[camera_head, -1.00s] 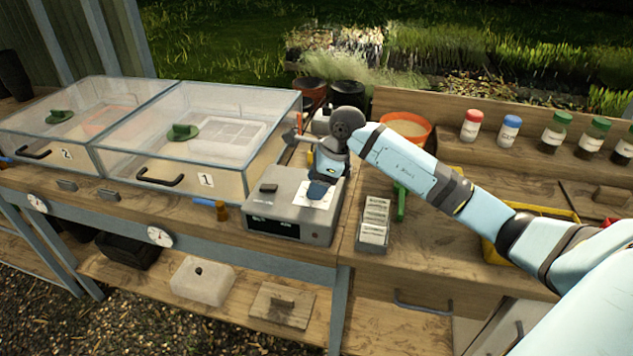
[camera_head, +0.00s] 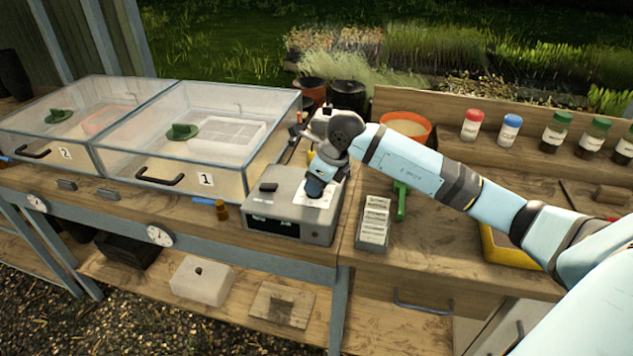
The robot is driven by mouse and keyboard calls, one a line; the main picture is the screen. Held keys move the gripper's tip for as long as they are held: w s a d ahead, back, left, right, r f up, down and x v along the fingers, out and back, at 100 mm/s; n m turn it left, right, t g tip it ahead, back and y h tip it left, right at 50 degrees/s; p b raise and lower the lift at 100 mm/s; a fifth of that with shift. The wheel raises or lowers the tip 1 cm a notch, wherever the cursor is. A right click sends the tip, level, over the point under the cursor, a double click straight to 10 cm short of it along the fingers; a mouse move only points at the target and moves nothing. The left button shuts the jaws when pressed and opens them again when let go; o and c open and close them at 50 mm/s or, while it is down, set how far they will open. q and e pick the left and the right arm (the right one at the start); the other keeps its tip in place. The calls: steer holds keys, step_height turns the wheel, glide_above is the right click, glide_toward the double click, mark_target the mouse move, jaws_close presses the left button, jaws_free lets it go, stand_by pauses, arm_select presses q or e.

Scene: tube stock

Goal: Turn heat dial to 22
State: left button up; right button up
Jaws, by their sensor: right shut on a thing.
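A grey control box (camera_head: 318,236) with a dark front display (camera_head: 272,226) stands at the bench's front edge, right of propagator 1. A white dial plate (camera_head: 327,199) lies on its top. My right gripper (camera_head: 316,189) points down over this plate and is shut on the heat dial. The fingers and wrist hide most of the dial, so its setting cannot be read. The display's figures are too small to read. My left gripper is not in view.
A small dark block (camera_head: 268,187) sits on the box's left top. The clear-lidded propagator 1 (camera_head: 206,180) is close on the left. A label rack (camera_head: 373,224) and a green-handled tool (camera_head: 401,200) lie to the right. An orange pot (camera_head: 420,129) is behind my arm.

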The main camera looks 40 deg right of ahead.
steer(key=o, duration=0.9)
steer(key=v, duration=1.4)
steer(key=shift+d+f, duration=0.1)
